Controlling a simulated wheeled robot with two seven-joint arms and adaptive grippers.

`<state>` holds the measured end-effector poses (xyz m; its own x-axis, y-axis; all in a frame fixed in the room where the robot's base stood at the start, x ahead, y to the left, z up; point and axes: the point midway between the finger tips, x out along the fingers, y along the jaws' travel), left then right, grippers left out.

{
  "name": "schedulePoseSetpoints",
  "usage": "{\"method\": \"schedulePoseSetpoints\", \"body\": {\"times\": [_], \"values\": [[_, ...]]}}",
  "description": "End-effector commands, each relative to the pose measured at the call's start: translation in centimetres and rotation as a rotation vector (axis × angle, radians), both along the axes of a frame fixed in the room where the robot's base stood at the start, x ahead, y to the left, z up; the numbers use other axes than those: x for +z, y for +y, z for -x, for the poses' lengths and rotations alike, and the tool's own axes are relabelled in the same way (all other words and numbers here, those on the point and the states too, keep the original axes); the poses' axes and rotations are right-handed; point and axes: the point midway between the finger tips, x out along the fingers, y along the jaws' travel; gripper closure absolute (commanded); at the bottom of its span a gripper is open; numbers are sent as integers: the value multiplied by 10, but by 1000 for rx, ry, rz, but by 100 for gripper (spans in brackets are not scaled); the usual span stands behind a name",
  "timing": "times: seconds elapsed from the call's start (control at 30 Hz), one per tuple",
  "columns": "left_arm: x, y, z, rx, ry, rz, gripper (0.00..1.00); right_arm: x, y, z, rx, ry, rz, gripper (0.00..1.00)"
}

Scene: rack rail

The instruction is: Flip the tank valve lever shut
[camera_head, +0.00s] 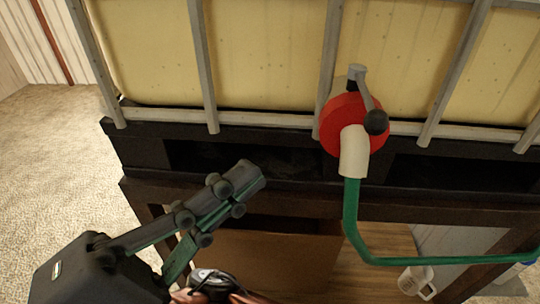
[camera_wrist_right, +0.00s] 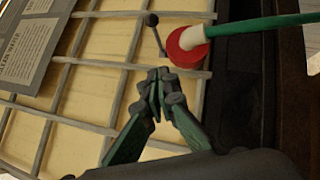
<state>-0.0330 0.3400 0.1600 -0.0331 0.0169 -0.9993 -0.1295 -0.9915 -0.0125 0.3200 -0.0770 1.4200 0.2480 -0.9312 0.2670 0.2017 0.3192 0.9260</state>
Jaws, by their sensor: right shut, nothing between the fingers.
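The tank valve has a red round flange (camera_head: 334,128) and a white spout (camera_head: 354,152) at the front of the cream tank (camera_head: 265,50). Its grey lever (camera_head: 365,93) runs from a post above the flange to a dark ball knob (camera_head: 376,122) at the flange's right side. The wrist view shows the flange (camera_wrist_right: 184,50) and the lever knob (camera_wrist_right: 152,19). My right gripper (camera_head: 250,178) is shut and empty, left of the valve and apart from it. In the wrist view its fingertips (camera_wrist_right: 162,76) lie near the lever's lower end; contact cannot be told. My left gripper is not in view.
A green hose (camera_head: 352,220) drops from the spout and bends right. Grey cage bars (camera_head: 203,65) cross the tank front. The tank rests on a dark stand (camera_head: 135,150). A white mug (camera_head: 416,280) and a cardboard box (camera_head: 265,262) sit below. Carpeted floor is clear at left.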

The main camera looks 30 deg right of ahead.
Motion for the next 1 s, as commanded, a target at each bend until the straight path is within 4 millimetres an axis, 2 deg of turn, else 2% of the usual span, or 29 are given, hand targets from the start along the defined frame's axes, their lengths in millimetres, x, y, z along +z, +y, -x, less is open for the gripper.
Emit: {"method": "schedulePoseSetpoints", "body": {"times": [0.43, 0.5, 0.7, 1.0], "values": [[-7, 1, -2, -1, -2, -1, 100, 23, -84, -21, -4, -5, -3, 100], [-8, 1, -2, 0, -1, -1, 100, 28, -92, -14, 0, -7, -2, 100], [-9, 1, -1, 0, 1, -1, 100, 36, -108, -4, 0, -3, -1, 100], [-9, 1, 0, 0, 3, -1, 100, 38, -112, -1, -1, -1, -1, 100]]}}
